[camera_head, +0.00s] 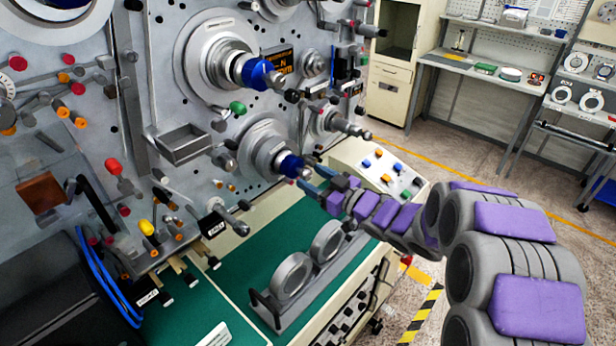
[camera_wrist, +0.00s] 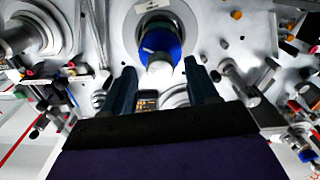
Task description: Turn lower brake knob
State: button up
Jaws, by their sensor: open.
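The lower brake knob (camera_head: 290,165) is a blue collar with a silver end, on the lower round spindle hub of the grey panel. My gripper (camera_head: 310,178) is just to the right of its silver end, pointing at it. In the wrist view, a blue knob (camera_wrist: 160,41) with a silver end faces me, slightly beyond my open fingers (camera_wrist: 159,68). The fingers stand on either side of its line, with a gap between them. They do not appear to touch it. A similar upper blue knob (camera_head: 257,73) sits on the larger hub above.
A bare metal spindle (camera_head: 345,126) sticks out above my gripper. A small grey tray (camera_head: 184,145) and several levers project from the panel at the left. Below, two metal rings (camera_head: 292,276) stand on a rack on the green worktop (camera_head: 240,262). A sloped control box (camera_head: 380,168) stands behind my arm.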

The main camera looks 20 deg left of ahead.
jog(key=shift+x, duration=1.2)
jog(key=c, duration=1)
jog(key=shift+n+b, duration=0.7)
jog(key=shift+n, duration=1)
jog(key=shift+c, duration=0.2)
jog(key=o, duration=1)
jog(key=shift+o, duration=0.2)
